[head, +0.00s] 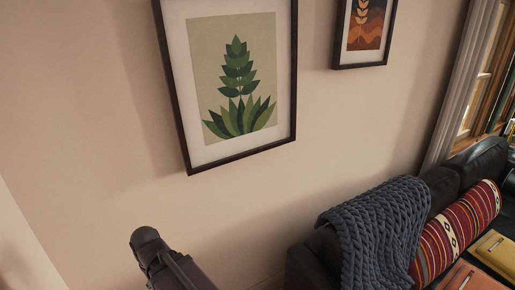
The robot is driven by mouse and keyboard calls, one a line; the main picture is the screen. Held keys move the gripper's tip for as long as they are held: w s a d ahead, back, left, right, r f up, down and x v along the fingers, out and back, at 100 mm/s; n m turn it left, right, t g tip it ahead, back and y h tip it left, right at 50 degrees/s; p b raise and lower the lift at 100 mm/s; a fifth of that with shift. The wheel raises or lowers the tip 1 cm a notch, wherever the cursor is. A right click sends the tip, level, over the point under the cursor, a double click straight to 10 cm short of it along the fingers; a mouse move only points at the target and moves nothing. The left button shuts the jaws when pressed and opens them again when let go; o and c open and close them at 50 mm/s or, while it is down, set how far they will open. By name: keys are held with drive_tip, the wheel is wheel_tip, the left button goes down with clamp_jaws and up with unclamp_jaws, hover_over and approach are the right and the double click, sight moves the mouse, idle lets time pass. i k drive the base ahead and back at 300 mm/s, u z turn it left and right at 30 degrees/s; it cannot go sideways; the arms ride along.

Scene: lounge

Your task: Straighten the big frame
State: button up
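The big frame (238,85) hangs on the beige wall in the upper middle of the head view. It has a dark border, a white mat and a green leafy plant print. Its top is cut off by the picture edge. Its bottom edge rises to the right, more steeply than that of the smaller frame beside it, so it looks tilted. A dark part of my arm shows at the bottom left, below the frame and apart from it in the picture. My gripper's fingers are not in view.
A smaller dark frame (364,30) with an orange and brown print hangs to the right. Below right is a dark sofa (312,262) with a blue-grey knitted throw (378,232) and a red striped bolster (455,232). A curtain (463,85) and window are at right. Bare wall surrounds the big frame.

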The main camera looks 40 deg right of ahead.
sight(230, 67)
drive_tip(key=z, duration=0.5)
drive_tip(key=i, duration=0.5)
drive_tip(key=z, duration=0.7)
drive_tip(key=i, duration=0.5)
drive_tip(key=z, duration=0.3)
